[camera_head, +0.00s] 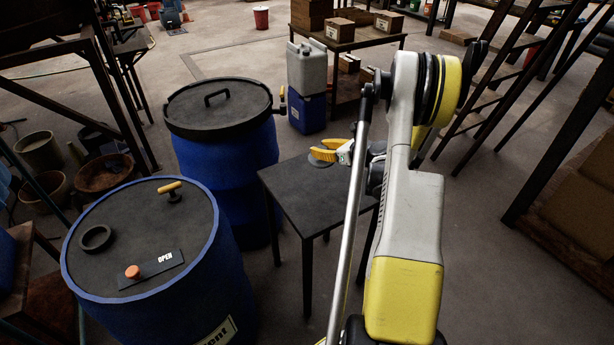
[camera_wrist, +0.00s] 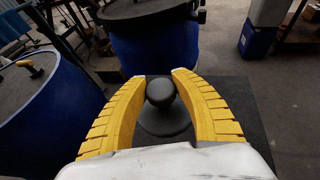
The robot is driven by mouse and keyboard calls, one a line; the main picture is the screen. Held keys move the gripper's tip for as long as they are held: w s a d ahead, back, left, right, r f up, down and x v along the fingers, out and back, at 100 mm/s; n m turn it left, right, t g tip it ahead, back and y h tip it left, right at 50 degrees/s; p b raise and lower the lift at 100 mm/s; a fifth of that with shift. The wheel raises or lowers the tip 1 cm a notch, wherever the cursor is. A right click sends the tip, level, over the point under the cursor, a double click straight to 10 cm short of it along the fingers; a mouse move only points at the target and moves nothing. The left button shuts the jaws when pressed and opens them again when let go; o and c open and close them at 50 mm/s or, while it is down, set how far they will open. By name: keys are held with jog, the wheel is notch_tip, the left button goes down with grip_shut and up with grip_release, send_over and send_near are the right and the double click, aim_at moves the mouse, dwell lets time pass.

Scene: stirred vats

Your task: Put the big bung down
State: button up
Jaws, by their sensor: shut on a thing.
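The big bung (camera_wrist: 162,121) is dark grey, with a round knob on top and a wide flared base. My gripper (camera_wrist: 161,78) has its yellow fingers shut around the knob in the wrist view. In the head view my gripper (camera_head: 322,152) is over the back part of a small dark table (camera_head: 320,205). The bung (camera_head: 320,163) shows there only as a dark shape under the yellow fingers. It looks upright and very close to the table top; I cannot tell whether it touches.
A blue vat (camera_head: 150,245) at front left has a ring-shaped opening, a yellow-handled fitting, an orange knob and an OPEN label. Another blue vat (camera_head: 225,140) with a dark handled lid stands behind it. A grey canister (camera_head: 307,65) sits on a blue box. The table top looks otherwise bare.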

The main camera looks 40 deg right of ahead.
jog(key=w+a+f+b, duration=0.1)
jog(key=w+f+b, duration=0.1)
jog(key=w+f, duration=0.1)
jog(key=w+a+f+b, duration=0.1)
jog(key=w+f+b, duration=0.1)
jog(key=w+f, duration=0.2)
jog(key=w+a+f+b, duration=0.1)
jog(key=w+f+b, duration=0.1)
jog(key=w+f, duration=0.1)
jog(key=shift+w+a+f+b, duration=0.3)
jog(key=shift+w+a+f, duration=0.1)
jog(key=shift+f, duration=0.15)
jog(key=shift+r, duration=0.1)
jog(key=o, duration=1.2)
jog(key=shift+c, duration=0.2)
